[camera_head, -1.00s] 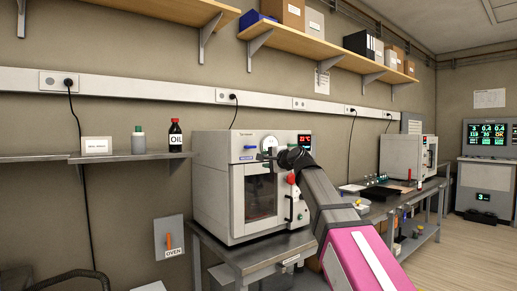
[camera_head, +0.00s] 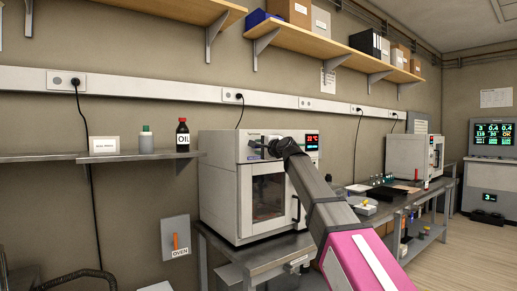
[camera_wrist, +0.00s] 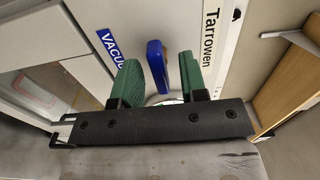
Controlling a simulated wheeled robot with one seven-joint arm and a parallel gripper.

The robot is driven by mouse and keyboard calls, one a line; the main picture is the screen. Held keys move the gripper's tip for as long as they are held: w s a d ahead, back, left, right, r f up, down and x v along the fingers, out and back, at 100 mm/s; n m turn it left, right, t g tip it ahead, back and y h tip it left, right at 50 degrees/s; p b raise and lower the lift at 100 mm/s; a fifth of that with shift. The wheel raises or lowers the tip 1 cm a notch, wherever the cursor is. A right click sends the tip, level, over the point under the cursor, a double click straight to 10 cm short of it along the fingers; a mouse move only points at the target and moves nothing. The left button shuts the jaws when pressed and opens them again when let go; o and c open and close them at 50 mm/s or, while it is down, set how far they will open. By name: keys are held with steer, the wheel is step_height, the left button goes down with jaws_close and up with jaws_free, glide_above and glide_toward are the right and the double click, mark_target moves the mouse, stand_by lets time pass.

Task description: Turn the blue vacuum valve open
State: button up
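The blue vacuum valve handle (camera_wrist: 156,62) shows in the wrist view, standing out from the white front of the oven. My gripper (camera_wrist: 160,74) is open, with one green finger pad on each side of the handle. Narrow gaps show between handle and pads, so it seems not gripped. A blue label reading "VACU…" (camera_wrist: 113,45) is left of the handle, partly covered by a finger. In the head view, my gripper (camera_head: 266,148) is at the upper front of the vacuum oven (camera_head: 222,185); the valve cannot be made out there behind my arm.
The oven stands on a metal bench (camera_head: 265,252), its windowed door (camera_head: 268,197) below my gripper. A side shelf (camera_head: 130,157) holds an oil bottle (camera_head: 183,138) and a grey bottle (camera_head: 146,143). A wall switch marked OVEN (camera_head: 175,240) is at lower left.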

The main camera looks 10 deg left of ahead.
steer(key=shift+w+a, duration=0.4)
steer(key=shift+a, duration=0.05)
jaws_close()
